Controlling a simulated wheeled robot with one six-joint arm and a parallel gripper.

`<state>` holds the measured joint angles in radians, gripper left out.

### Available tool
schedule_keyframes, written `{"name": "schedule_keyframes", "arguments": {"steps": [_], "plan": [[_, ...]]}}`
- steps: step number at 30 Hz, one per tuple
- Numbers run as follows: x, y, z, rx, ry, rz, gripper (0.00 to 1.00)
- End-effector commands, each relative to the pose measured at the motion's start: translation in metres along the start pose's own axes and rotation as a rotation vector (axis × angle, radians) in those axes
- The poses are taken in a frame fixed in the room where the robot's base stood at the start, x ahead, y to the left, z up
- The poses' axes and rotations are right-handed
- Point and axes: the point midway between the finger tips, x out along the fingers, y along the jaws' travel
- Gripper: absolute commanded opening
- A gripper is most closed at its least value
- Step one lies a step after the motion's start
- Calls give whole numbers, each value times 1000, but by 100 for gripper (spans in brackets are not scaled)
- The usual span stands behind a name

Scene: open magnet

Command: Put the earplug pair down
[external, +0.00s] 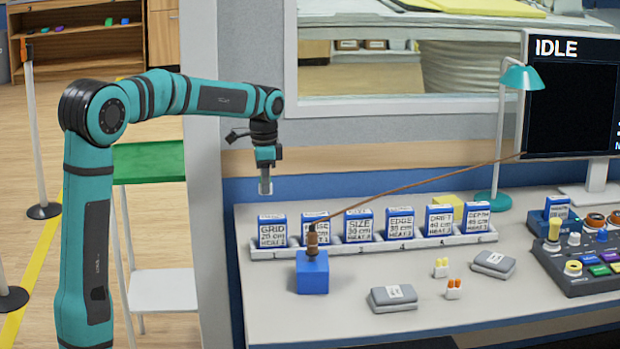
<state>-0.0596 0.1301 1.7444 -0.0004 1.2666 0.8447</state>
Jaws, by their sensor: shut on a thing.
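My gripper (265,187) hangs pointing down, above and left of the card rack at the desk's left end. It is shut on a small pale thing at its fingertips, too small here to tell whether it is an earplug pair. A yellow-and-white earplug pair (441,268) stands on the desk right of centre. An orange-and-white earplug pair (454,289) stands just in front of it. Both are well apart from my gripper.
The white desk (360,270) holds a rack (375,244) of several blue-and-white cards, a blue block (312,273) with a brown peg and cord, two grey cases (393,298) (493,264), a teal lamp (522,78) and a control panel (590,262). The desk's front left is clear.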

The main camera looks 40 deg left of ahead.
Motion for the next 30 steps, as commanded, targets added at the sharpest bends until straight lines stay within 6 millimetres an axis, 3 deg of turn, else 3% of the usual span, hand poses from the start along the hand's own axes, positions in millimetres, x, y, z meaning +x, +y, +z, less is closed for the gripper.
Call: {"name": "schedule_keyframes", "arguments": {"steps": [12, 19, 25, 30], "plan": [[57, 0, 0, 0, -2, 2, 0], [71, 0, 0, 0, -1, 2, 0], [96, 0, 0, 0, -1, 1, 0], [99, 0, 0, 0, 0, 0, 0]]}}
